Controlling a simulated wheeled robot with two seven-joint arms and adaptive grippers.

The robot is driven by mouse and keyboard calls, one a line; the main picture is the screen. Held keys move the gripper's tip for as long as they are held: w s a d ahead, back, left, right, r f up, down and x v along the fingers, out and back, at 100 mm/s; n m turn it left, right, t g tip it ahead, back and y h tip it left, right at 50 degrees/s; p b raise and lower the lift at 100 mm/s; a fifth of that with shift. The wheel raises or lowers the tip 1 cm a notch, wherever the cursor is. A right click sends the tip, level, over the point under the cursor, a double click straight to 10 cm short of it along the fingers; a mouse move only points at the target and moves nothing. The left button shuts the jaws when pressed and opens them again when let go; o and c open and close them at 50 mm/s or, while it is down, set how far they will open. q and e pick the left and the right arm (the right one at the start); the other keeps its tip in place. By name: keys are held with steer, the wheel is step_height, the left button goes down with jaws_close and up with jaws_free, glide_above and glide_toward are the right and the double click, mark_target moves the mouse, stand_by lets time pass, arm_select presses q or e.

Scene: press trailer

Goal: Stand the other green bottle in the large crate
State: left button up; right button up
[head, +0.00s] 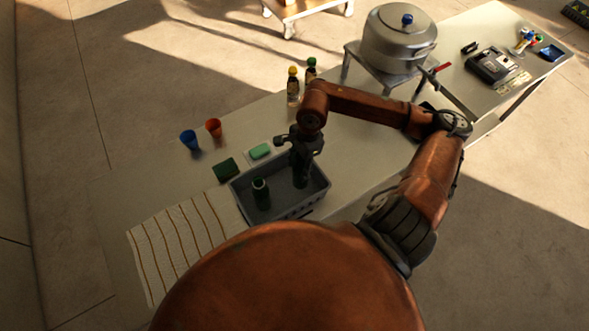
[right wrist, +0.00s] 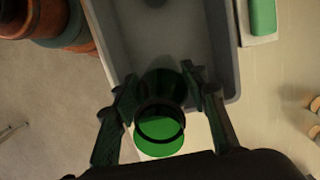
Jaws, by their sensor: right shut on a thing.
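The large grey crate (head: 240,200) stands on the table, and its walls also show in the right wrist view (right wrist: 232,60). One dark green bottle (head: 261,194) stands upright in the crate's left part. My right gripper (head: 304,160) is shut on another green bottle (head: 300,181), which is upright at the crate's right part. In the right wrist view the gripper's fingers (right wrist: 163,100) close on both sides of this bottle (right wrist: 160,122), with the crate floor beyond. I cannot tell whether its base touches the floor. My left gripper is out of view.
A green soap bar (head: 260,151) and a dark green block (head: 225,168) lie behind the crate. Blue (head: 189,139) and red (head: 213,128) cups stand farther back. A striped cloth (head: 180,240) lies left. Two small bottles (head: 293,86) and a large pot (head: 398,40) stand farther off.

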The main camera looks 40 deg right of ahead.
mark_target(295, 172)
steer(key=shift+w+f, duration=0.4)
steer(key=shift+f, duration=0.05)
steer(key=shift+w+f, duration=0.1)
steer(key=shift+f, duration=0.1)
steer(key=shift+w+a+f+p, duration=0.1)
steer(key=shift+w+f+p, duration=0.2)
steer(key=shift+w+f, duration=0.35)
step_height(295, 172, down, 2)
steer(key=shift+s+f+p, duration=0.15)
steer(key=shift+f+p, duration=0.05)
steer(key=shift+p, duration=0.4)
steer(key=shift+f, duration=0.45)
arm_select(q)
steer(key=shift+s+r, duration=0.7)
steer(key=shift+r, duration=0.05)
arm_select(e)
steer(key=o, duration=1.4)
